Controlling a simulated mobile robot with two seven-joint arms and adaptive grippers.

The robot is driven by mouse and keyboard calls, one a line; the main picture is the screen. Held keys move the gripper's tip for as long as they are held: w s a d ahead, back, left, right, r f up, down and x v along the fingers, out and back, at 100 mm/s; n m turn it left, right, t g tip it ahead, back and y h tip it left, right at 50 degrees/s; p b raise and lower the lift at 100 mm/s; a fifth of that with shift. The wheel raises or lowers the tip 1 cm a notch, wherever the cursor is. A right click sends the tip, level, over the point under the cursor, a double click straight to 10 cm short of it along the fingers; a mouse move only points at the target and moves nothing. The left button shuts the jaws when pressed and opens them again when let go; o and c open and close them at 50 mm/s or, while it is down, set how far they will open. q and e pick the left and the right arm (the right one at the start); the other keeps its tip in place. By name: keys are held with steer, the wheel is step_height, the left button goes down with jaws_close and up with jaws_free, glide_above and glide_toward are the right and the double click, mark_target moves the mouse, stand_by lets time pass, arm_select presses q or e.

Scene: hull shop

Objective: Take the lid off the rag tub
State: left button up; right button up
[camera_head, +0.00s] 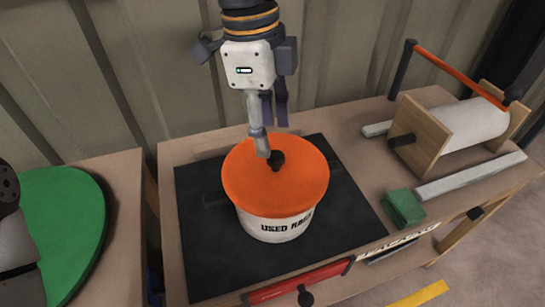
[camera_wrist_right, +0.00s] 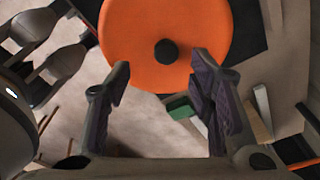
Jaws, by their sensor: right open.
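The rag tub (camera_head: 270,230) is a white round tub marked "USED RAGS", upright on the bench. Its orange lid (camera_head: 250,188) sits on top, with a black knob (camera_head: 278,161) in the middle. My right gripper (camera_head: 268,138) is above the lid, fingers pointing down, open and empty. In the head view one fingertip overlaps the lid just beside the knob; I cannot tell whether it touches. In the right wrist view the lid (camera_wrist_right: 130,30) and knob (camera_wrist_right: 166,52) lie beyond the spread fingers (camera_wrist_right: 161,72), with the knob between their lines.
The tub stands on a black mat (camera_head: 205,260) on a wooden bench (camera_head: 345,125). A green block (camera_head: 404,206) lies to its right. A roll holder (camera_head: 455,130) with an orange bar stands farther right. A green disc (camera_head: 62,230) lies on the left bench.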

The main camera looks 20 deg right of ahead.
mark_target(276, 155)
steer(key=f, duration=0.2)
steer(key=d+f, duration=0.1)
steer(key=f, duration=0.4)
steer(key=shift+d+f, duration=0.1)
steer(key=shift+d, duration=0.05)
steer(key=shift+w, duration=0.1)
jaws_close()
